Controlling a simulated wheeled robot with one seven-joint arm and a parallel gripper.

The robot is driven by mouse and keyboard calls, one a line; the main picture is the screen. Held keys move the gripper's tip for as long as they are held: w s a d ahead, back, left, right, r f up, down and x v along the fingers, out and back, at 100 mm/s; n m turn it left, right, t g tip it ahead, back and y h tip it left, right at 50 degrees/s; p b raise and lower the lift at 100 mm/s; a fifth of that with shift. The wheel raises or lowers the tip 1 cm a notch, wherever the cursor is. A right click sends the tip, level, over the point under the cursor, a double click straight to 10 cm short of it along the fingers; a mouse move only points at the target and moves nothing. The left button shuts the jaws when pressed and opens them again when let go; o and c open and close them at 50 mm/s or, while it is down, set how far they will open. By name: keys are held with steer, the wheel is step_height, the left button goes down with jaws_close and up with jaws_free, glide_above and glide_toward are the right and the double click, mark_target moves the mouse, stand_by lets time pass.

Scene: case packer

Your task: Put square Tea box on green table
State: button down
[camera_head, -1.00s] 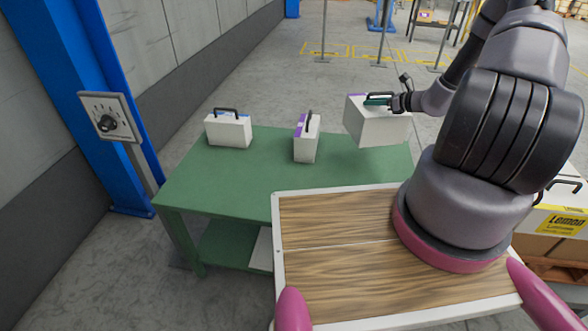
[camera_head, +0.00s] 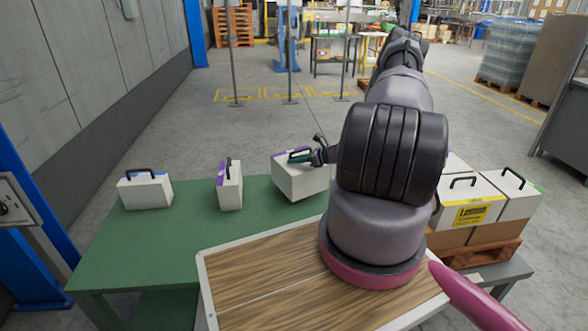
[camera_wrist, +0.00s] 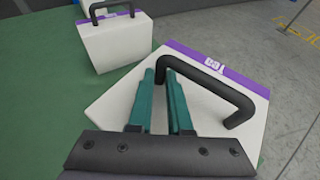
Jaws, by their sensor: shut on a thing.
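The white Tea box (camera_head: 300,182) with a purple strip hangs from my gripper (camera_head: 300,155) at the right end of the green table (camera_head: 130,245). I cannot tell whether its base touches the tabletop. In the wrist view my teal fingers (camera_wrist: 162,75) are closed at the left end of the black handle of the Tea box (camera_wrist: 205,130), whose purple strip carries its lettering. Another white box with a purple strip (camera_head: 230,188) stands on the table just left of it, and also shows in the wrist view (camera_wrist: 115,40).
A white box with a blue edge (camera_head: 146,193) stands at the table's left. Boxes with a yellow Lemon label (camera_head: 472,213) stand on a pallet at the right. A wood-topped surface (camera_head: 260,285) is in front. Green tabletop is bare before the standing boxes.

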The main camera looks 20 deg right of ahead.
mark_target(295, 167)
steer(key=shift+f, duration=1.7)
steer(key=c, duration=0.8)
jaws_free()
steer(key=shift+f, duration=0.15)
steer(key=shift+c, duration=0.2)
